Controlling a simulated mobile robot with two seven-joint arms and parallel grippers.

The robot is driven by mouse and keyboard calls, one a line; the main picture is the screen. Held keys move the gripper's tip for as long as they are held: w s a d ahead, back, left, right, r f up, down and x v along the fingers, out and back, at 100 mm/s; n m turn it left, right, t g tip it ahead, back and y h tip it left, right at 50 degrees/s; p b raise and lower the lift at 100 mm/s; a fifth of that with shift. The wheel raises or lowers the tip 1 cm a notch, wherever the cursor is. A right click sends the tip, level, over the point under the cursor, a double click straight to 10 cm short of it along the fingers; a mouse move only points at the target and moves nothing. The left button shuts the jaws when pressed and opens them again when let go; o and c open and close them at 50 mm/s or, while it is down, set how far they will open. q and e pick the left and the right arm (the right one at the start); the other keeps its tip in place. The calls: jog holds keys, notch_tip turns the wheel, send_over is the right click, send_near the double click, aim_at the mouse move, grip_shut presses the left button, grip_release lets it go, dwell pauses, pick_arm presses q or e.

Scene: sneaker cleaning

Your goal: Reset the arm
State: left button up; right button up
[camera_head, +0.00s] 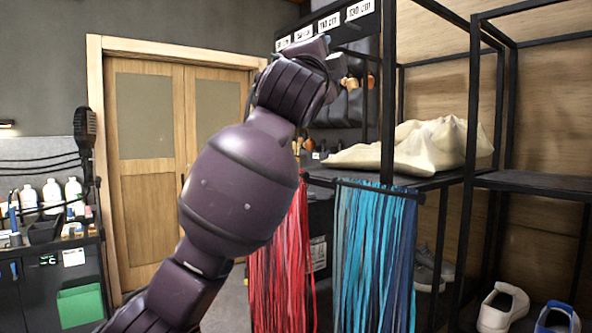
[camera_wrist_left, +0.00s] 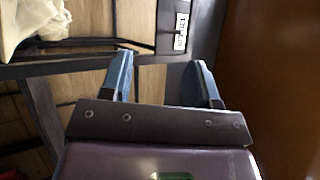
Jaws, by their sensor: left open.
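My left arm (camera_head: 240,190) rises from the bottom left across the middle of the head view. In the left wrist view my left gripper (camera_wrist_left: 160,80) is open, with its two blue-grey fingers apart and nothing between them. My right arm and gripper are in neither view.
A black shelf rack (camera_head: 525,181) stands at right, holding a crumpled cream cloth (camera_head: 410,148). White shoes (camera_head: 502,306) sit lower. Red laces (camera_head: 280,270) and blue laces (camera_head: 375,255) hang by the arm. Wooden doors (camera_head: 145,165) and bottles (camera_head: 52,193) are at left.

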pick_arm(q)
jog(key=w+a+f+n, duration=0.3)
jog(key=a+f+n, duration=0.15)
jog(key=f, duration=0.65)
jog(key=w+a+f+n, duration=0.2)
jog(key=a+f+n, duration=0.25)
jog(key=f, duration=0.65)
jog(key=s+a+f+n+g+y, duration=0.1)
jog(key=s+a+f+n+y, duration=0.3)
jog(key=f, duration=0.7)
jog(key=w+a+f+n+g+h, duration=0.15)
jog(key=a+f, duration=0.35)
jog(key=f, duration=0.6)
jog(key=s+a+f+n+g+y, duration=0.1)
jog(key=s+a+f, duration=0.3)
jog(key=s+f, duration=0.7)
jog(key=s+a+f+n+g+y, duration=0.2)
jog(key=s+a+f+g+y, duration=0.1)
jog(key=s+f, duration=0.8)
jog(key=s+a+f+n+g+y, duration=0.2)
jog(key=s+a+f, duration=0.5)
jog(key=s+f, duration=0.4)
notch_tip(320, 180, down, 4)
jog(key=shift+a+f+g, duration=0.15)
jog(key=shift+a+g, duration=0.05)
jog(key=shift+g, duration=0.55)
jog(key=shift+c, duration=0.2)
